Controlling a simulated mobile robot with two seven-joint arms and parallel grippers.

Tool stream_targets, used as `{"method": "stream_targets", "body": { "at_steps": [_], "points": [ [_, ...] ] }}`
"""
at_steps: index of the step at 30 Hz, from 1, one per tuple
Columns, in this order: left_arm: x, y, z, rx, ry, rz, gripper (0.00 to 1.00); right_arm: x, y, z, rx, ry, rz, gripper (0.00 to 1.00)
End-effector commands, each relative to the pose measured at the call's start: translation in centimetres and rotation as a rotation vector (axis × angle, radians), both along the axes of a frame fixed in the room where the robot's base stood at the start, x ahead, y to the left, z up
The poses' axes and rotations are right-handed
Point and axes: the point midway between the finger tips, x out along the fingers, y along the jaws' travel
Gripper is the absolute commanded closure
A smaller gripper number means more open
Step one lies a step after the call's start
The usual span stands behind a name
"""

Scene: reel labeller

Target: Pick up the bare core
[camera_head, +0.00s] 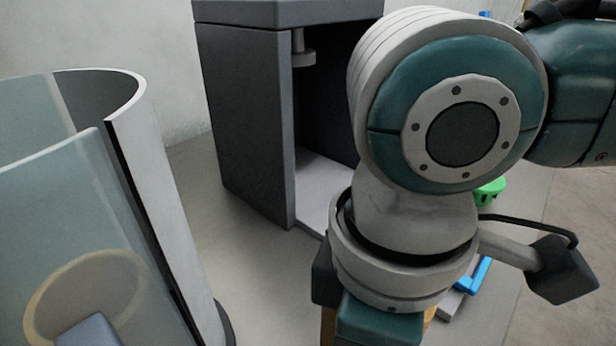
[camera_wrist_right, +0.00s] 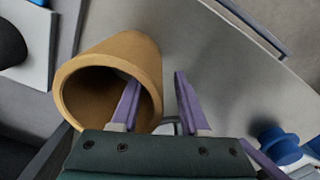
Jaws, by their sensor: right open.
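The bare core, a brown cardboard tube (camera_wrist_right: 128,52), lies in the left half of the right wrist view with its open end toward the camera. My right gripper (camera_wrist_right: 157,80) is open around the core's right wall. One purple finger overlaps the mouth of the tube and seems to be inside it; the other is outside, to the right, with a gap to the wall. In the head view my right arm covers nearly all of the core; only a brown sliver (camera_head: 328,326) shows beneath the gripper body. My left gripper is not in view.
A dark cabinet (camera_head: 243,120) with an open bay stands behind. A curved guard with clear panels (camera_head: 150,170) stands at left, a tan ring (camera_head: 35,300) showing through it. A blue part (camera_head: 474,276) and a green part (camera_head: 491,190) lie right of my arm.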

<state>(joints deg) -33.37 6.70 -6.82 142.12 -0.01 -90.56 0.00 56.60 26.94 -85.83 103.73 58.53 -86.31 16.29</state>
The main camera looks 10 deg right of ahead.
Motion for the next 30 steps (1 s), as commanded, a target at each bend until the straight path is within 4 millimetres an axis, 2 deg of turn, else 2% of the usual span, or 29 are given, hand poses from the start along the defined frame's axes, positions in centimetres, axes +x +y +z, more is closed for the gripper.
{"method": "stream_targets", "body": {
  "at_steps": [2, 8, 21, 30],
  "points": [
    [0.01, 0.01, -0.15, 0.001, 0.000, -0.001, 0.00, 0.01, 0.03, -0.55, 0.000, -0.001, 0.001, 0.55],
    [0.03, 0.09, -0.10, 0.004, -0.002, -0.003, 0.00, 0.02, 0.04, -0.57, 0.001, -0.002, 0.001, 0.55],
    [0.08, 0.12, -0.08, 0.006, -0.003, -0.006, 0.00, 0.02, 0.05, -0.54, 0.001, -0.002, 0.001, 1.00],
    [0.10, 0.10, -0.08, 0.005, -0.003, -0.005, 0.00, 0.02, 0.06, -0.53, 0.001, -0.002, 0.001, 1.00]
  ]
}}
